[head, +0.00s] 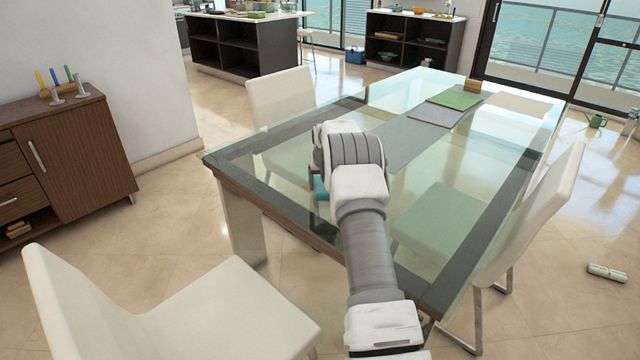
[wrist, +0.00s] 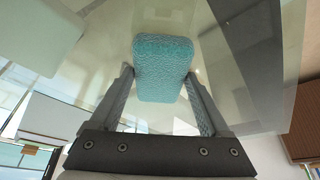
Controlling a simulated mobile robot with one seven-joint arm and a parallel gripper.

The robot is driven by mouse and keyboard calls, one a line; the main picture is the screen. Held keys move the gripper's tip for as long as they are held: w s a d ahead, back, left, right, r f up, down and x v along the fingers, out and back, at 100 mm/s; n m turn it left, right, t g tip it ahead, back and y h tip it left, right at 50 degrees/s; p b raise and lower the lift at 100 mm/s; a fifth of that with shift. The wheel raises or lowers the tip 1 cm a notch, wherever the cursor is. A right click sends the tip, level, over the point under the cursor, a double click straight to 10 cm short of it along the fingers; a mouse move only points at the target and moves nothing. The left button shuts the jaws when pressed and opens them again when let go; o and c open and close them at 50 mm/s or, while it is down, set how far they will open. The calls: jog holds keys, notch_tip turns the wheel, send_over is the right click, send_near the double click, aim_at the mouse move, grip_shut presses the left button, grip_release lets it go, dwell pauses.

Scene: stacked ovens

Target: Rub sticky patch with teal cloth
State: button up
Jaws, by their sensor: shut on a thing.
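The teal cloth (wrist: 163,68) is a small, thick, textured pad between the two fingers of my gripper (wrist: 160,78) in the wrist view. The fingers press on its two sides. In the head view only a bit of the teal cloth (head: 321,188) shows at the left of my wrist, over the near left part of the glass table (head: 285,157). My arm hides most of the gripper there. I cannot tell whether the cloth touches the glass. I cannot make out the sticky patch for sure in either view.
Pale chairs stand at the near left (head: 190,305), far left (head: 280,97) and right (head: 540,215) of the table. A green mat (head: 455,99) and a grey mat (head: 437,115) lie towards its far end. A wooden cabinet (head: 85,150) stands at the left.

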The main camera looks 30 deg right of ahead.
jog(key=shift+s+d+b, duration=0.25)
jog(key=shift+s+d, duration=0.15)
jog(key=shift+s, duration=0.8)
jog(key=shift+s+d+b, duration=0.3)
jog(key=shift+s+d, duration=0.15)
jog(key=shift+s, duration=0.8)
jog(key=shift+s+d+b, duration=0.25)
jog(key=shift+s+d, duration=0.15)
jog(key=shift+s, duration=0.8)
jog(key=shift+r, duration=0.1)
jog(key=shift+r+p, duration=1.8)
jog(key=shift+r, duration=1.15)
jog(key=shift+r+p, duration=0.95)
jog(key=shift+r, duration=0.55)
